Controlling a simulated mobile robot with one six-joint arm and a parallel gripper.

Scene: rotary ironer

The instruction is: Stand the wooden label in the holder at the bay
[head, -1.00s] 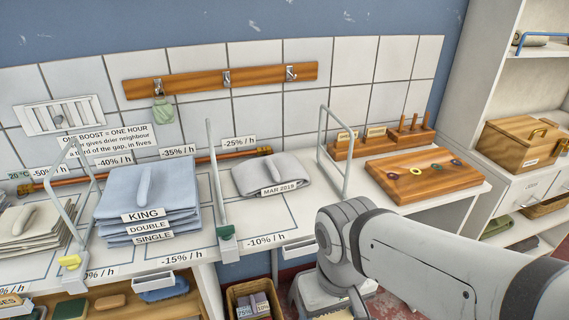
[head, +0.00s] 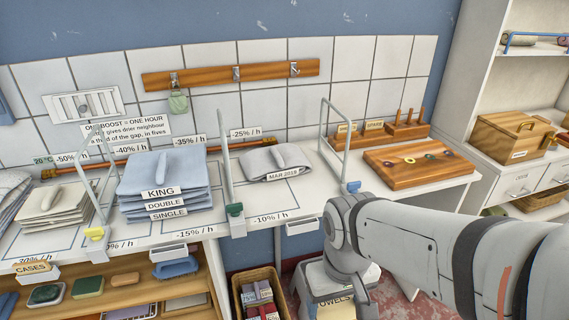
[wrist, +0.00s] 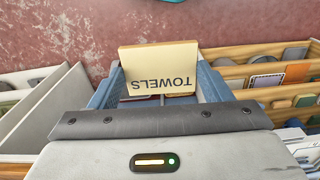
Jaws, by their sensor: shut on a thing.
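A pale wooden label (wrist: 158,68) reading TOWELS, upside down in the wrist view, is held between the two blue-grey fingers of my gripper (wrist: 160,86). Part of this label (head: 336,310) also shows at the bottom of the head view, below my arm and in front of the table. Small white holders sit on the table's front edge: one (head: 169,254) below the blue linen stack and one (head: 305,226) right of the -10% / h tag, both apparently empty. A holder at the left carries a CASES label (head: 33,267). The held label is apart from them.
Wire dividers (head: 226,160) stand between the bays. Blue linen (head: 162,178) and a grey folded piece (head: 272,160) lie on the table (head: 270,200). A basket (head: 262,290) stands below.

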